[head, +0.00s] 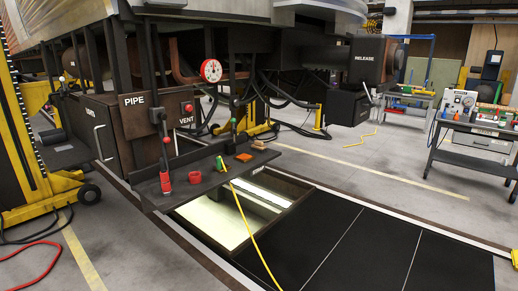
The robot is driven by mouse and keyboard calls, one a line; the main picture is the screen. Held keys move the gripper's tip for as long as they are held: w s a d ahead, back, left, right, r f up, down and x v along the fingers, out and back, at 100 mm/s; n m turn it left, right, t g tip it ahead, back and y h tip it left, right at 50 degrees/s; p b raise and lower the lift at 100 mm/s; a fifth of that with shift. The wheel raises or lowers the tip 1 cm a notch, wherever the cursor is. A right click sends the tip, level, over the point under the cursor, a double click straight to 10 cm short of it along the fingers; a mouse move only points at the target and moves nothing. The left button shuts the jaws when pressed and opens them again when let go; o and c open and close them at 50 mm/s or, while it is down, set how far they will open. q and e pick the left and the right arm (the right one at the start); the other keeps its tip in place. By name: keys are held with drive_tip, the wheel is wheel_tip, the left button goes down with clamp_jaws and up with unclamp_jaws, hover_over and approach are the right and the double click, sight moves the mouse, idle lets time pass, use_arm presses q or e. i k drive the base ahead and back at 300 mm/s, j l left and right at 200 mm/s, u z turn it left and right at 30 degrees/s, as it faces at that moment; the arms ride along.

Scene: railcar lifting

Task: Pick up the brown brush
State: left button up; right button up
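A small brown object (260,145), which looks like the brown brush, lies near the far right end of a dark shelf (215,179) under the railcar. It is too small to make out its bristles. An orange block (243,157) lies just in front of it to the left. Neither of my grippers shows in the head view.
A red ring (195,177), a green-topped tool (221,164) and a red-ended lever (165,180) are along the shelf. A yellow hose (245,222) crosses a lit floor pit (215,222). A tool cart (470,150) stands right; black floor panels are clear.

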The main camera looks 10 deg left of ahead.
sight(258, 147)
drive_tip(key=i+l+z, duration=0.25)
drive_tip(key=i, duration=0.5)
drive_tip(key=i+l, duration=0.1)
drive_tip(key=i, duration=1.45)
drive_tip(key=i+l+u, duration=0.1)
drive_tip(key=i+u, duration=0.3)
drive_tip(key=i+l+u, duration=0.2)
drive_tip(key=u, duration=0.2)
drive_tip(key=i+l+u, duration=0.25)
drive_tip(key=u, duration=0.15)
